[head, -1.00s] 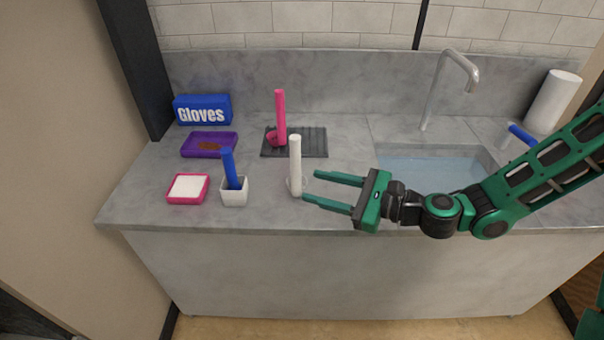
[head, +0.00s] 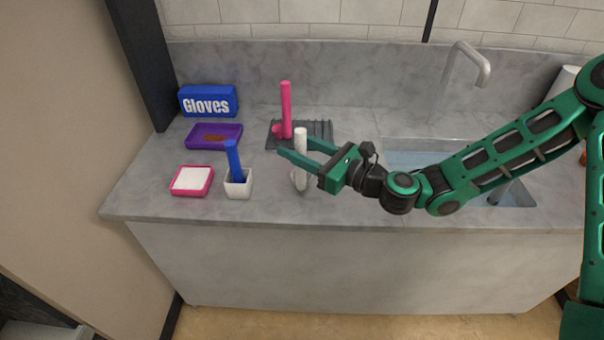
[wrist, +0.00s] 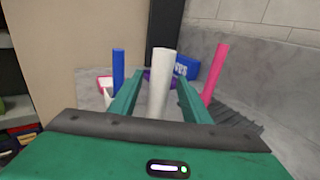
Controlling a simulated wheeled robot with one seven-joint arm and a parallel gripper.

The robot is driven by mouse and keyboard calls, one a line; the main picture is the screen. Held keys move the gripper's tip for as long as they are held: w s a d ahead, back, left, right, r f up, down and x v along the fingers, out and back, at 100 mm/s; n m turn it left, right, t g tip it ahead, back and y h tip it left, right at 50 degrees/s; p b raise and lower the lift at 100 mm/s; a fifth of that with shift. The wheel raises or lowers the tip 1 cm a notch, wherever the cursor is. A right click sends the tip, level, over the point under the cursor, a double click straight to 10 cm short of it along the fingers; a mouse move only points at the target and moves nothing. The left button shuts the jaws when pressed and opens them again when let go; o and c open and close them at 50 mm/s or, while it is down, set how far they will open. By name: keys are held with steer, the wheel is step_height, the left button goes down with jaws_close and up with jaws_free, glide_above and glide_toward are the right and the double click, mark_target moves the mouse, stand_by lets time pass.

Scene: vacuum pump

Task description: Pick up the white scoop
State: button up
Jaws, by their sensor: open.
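The white scoop (head: 301,146) stands upright on the grey counter, its tall handle pointing up and its lower end near the counter. My gripper (head: 294,148) is open, with its two green fingers on either side of the scoop's handle. In the wrist view the white handle (wrist: 161,82) rises between the two fingers (wrist: 158,90), with a gap visible to each side. In the head view the near finger and the palm hide part of the scoop. I cannot tell whether a finger touches it.
A blue scoop (head: 233,160) stands in a white cup (head: 239,188) to the left. A pink scoop (head: 286,110) stands on a dark ribbed mat (head: 320,130) behind. A pink tray (head: 192,181), purple tray (head: 214,136) and Gloves box (head: 208,101) are further left. The sink (head: 420,158) is right.

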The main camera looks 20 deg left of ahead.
steer(key=x, duration=0.3)
steer(key=shift+a, duration=0.1)
jaws_close()
steer(key=shift+r, duration=0.1)
